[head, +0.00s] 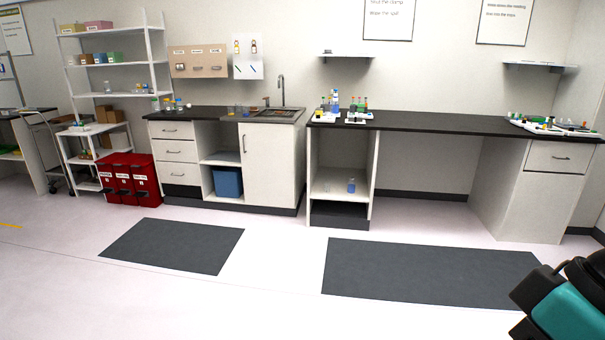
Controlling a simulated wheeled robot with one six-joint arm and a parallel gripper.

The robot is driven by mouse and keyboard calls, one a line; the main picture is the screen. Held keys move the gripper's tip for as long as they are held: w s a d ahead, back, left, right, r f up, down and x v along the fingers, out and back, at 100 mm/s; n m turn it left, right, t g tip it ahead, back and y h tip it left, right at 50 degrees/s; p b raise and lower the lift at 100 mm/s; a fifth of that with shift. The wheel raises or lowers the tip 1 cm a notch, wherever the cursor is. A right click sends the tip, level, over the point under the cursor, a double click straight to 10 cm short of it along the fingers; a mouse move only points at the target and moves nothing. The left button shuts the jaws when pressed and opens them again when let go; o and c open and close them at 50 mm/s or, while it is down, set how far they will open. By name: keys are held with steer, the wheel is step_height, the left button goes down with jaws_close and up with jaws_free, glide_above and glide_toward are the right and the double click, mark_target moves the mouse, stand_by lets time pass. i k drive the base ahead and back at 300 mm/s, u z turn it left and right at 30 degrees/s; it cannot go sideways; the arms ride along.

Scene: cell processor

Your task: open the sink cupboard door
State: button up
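The sink cupboard door (267,160) is a white panel under the sink (277,114), left of the middle in the head view. It looks closed and flush with the front of the cabinet. Its dark vertical handle (244,144) is near the door's left edge. A tall faucet (282,90) rises behind the sink. Part of my arm, dark and teal, shows at the lower right corner, far from the door. My gripper is not in the frame, so its state is hidden.
Dark floor mats lie before the sink cabinet (172,245) and the right bench (430,271). Red bins (128,179) stand left of the drawers. A blue bin (228,182) sits on the open shelf left of the door. Floor before the door is clear.

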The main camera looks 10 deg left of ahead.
mark_target(267, 150)
steer(key=u, duration=0.4)
steer(key=i, duration=2.1)
steer(key=u, duration=0.85)
steer(key=i, duration=2.6)
steer(key=u, duration=0.2)
steer(key=i, duration=1.1)
steer(key=u, duration=0.05)
